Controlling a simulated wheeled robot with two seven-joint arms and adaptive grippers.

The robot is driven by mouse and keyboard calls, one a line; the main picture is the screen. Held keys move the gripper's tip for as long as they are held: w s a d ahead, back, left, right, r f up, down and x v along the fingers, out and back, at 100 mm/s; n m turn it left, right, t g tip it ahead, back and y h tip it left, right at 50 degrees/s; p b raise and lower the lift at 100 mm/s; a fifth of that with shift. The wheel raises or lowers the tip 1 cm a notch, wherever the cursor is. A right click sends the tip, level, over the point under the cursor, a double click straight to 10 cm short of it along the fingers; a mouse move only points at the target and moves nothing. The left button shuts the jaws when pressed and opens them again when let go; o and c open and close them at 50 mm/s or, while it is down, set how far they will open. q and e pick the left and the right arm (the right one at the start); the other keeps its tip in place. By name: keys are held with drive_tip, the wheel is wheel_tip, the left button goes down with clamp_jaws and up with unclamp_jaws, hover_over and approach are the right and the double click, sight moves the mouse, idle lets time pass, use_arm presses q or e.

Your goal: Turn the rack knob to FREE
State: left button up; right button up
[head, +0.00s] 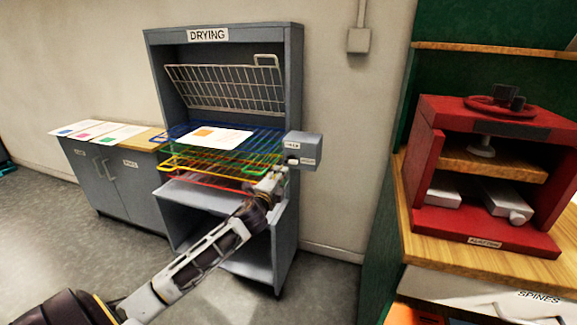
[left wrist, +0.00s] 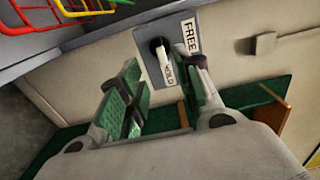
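The rack knob (left wrist: 159,50) is a small dark and white knob on a grey box (head: 304,150) at the right side of the drying rack. In the left wrist view a FREE label (left wrist: 190,36) is beside it and a HOLD label (left wrist: 169,73) is at its lower end. The knob's white part appears to lie toward HOLD. My left gripper (head: 275,178) is just below the box in the head view. In the left wrist view its green-padded fingers (left wrist: 163,72) are apart, with the knob seen between and beyond the tips; contact cannot be told. My right gripper is not in view.
The grey DRYING cabinet (head: 297,80) holds coloured wire shelves (head: 180,165), a raised wire rack (head: 225,88) and a paper print (head: 215,136). A low cabinet (head: 113,180) with prints stands left. A red press (head: 490,170) stands on the right table. Bare wall lies right of the box.

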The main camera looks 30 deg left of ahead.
sight(290, 163)
use_arm(q)
drive_tip(key=shift+b+x, duration=0.4)
drive_tip(key=shift+x, duration=4.55)
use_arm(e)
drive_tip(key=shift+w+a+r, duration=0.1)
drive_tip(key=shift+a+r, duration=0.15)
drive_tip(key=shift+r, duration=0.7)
use_arm(q)
drive_tip(key=shift+a, duration=0.1)
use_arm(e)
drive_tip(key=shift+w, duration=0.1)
use_arm(q)
drive_tip(key=shift+c, duration=0.7)
clamp_jaws()
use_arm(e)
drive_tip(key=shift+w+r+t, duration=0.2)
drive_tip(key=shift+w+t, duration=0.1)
